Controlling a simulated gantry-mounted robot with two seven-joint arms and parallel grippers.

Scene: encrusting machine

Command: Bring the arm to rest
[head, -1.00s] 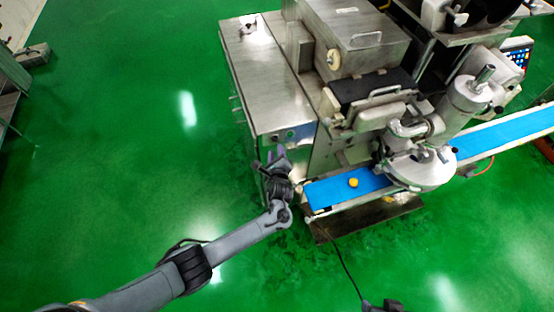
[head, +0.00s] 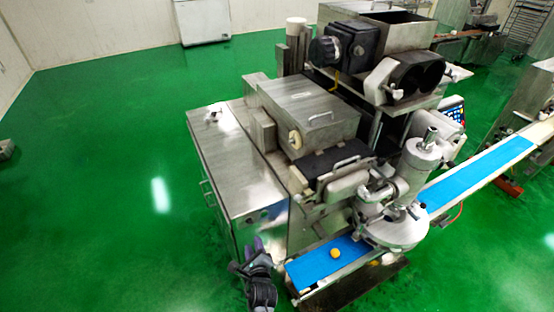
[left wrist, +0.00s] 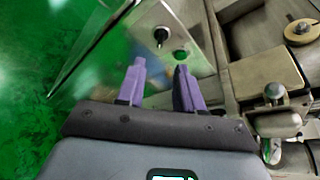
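My left gripper (head: 256,254) shows at the bottom of the head view, in front of the machine's steel cabinet and just left of the blue belt's near end. In the left wrist view its two purple fingers (left wrist: 160,88) stand apart with nothing between them, so it is open and empty. The fingers point toward the cabinet's front panel, which carries a black knob (left wrist: 161,35) and a green button (left wrist: 180,54). I cannot tell how far the fingertips are from the panel. My right gripper is not in view.
The encrusting machine (head: 235,170) fills the middle. Its blue conveyor belt (head: 312,268) carries a small yellow ball (head: 335,253) near the close end. Green floor (head: 100,200) lies open to the left. A white box (head: 201,22) stands by the back wall.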

